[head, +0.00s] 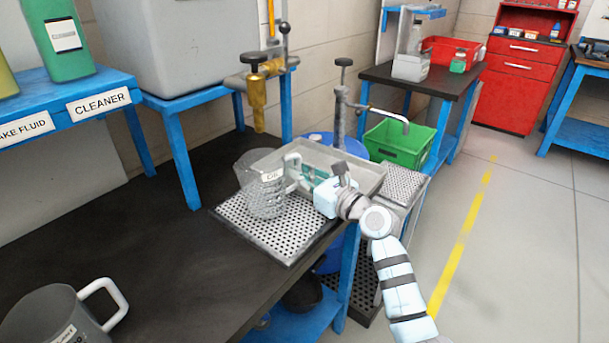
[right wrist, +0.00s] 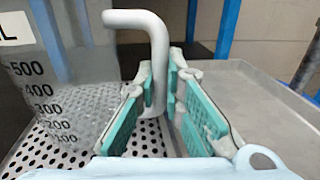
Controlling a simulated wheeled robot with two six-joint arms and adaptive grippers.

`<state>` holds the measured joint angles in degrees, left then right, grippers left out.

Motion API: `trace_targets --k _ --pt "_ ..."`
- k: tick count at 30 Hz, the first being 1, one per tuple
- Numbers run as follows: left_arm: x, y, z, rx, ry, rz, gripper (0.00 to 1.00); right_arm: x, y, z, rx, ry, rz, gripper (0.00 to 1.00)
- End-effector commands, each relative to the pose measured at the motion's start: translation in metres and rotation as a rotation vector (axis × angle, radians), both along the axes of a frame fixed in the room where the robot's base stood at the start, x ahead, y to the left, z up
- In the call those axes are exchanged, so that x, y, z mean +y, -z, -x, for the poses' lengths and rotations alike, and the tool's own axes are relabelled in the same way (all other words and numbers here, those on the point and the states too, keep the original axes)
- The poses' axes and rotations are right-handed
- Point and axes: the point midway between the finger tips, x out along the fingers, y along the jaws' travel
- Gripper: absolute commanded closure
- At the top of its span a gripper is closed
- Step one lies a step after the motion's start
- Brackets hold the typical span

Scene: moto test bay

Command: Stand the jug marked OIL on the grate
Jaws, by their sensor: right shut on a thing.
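The clear jug marked OIL (head: 262,190) is upright over the perforated grate (head: 228,215) under a brass tap. Its bottom looks to be at the grate, but I cannot tell whether it touches. My right gripper (head: 304,176) comes in from the right and is shut on the jug's white handle (head: 291,167). In the right wrist view, the teal finger pads (right wrist: 160,95) are on both sides of the handle (right wrist: 157,50), and the graduated jug wall (right wrist: 60,85) stands to the left. My left gripper is not in view.
The brass tap (head: 257,100) hangs above the grate. A grey tray (head: 368,187) lies behind my gripper, with a green crate (head: 392,148) beyond. Another jug (head: 45,318) stands at the front left. The black bench top (head: 150,235) between is clear.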

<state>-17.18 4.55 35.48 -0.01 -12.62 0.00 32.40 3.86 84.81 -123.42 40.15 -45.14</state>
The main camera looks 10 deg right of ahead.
Motion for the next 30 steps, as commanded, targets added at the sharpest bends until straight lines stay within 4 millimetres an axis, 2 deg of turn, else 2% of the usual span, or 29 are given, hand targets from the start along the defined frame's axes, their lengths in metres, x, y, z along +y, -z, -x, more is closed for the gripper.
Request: trace_targets --k 10,30 --pt "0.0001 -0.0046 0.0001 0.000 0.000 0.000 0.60 -0.0003 -0.0012 0.0002 -0.001 0.001 -0.001 1.00" --pt "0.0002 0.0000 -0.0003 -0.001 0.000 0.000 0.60 -0.0004 0.0047 0.0002 0.000 0.001 -0.001 1.00"
